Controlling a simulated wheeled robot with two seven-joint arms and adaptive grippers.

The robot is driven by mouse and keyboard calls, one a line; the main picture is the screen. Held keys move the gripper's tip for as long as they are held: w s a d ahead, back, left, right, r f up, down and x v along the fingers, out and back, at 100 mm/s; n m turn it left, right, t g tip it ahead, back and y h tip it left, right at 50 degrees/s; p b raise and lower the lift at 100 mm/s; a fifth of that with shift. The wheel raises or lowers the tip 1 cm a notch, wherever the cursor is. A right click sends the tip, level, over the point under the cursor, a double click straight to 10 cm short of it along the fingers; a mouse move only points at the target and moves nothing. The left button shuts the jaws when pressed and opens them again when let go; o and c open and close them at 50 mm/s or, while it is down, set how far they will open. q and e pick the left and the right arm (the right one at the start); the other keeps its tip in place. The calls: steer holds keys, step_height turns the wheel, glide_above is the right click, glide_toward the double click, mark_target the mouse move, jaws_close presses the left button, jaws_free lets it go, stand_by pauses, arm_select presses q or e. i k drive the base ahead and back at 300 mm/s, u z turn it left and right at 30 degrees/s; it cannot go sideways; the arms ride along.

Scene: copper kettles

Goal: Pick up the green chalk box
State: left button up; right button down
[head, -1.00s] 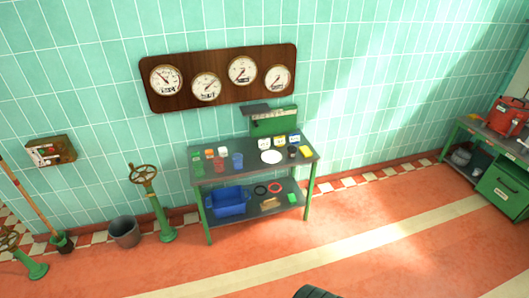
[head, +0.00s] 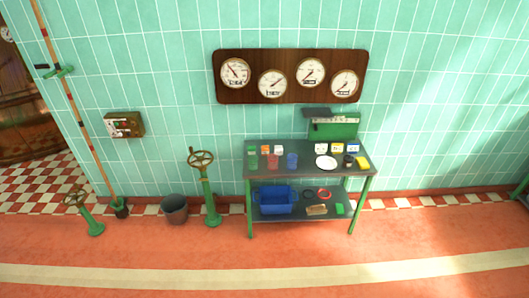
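A metal table (head: 300,172) with green legs stands against the tiled wall, with small objects on its top and on a lower shelf. A small green item (head: 252,150) stands at the back left of the top, beside an orange box (head: 265,149) and a white box (head: 279,150). Another small green item (head: 340,209) lies at the right of the lower shelf. Both are too small to tell for sure which is the green chalk box. Neither of my grippers is in view.
A red cup (head: 272,162), blue cup (head: 292,160), white plate (head: 326,162) and yellow item (head: 362,162) share the top. A blue bin (head: 275,200) is below. A green valve stand (head: 210,190) and grey bucket (head: 174,209) stand left. The floor in front is clear.

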mark_target(251, 150)
steer(key=z, duration=0.25)
steer(key=i, duration=0.6)
steer(key=z, duration=0.55)
steer(key=i, duration=1.7)
steer(key=u, duration=0.1)
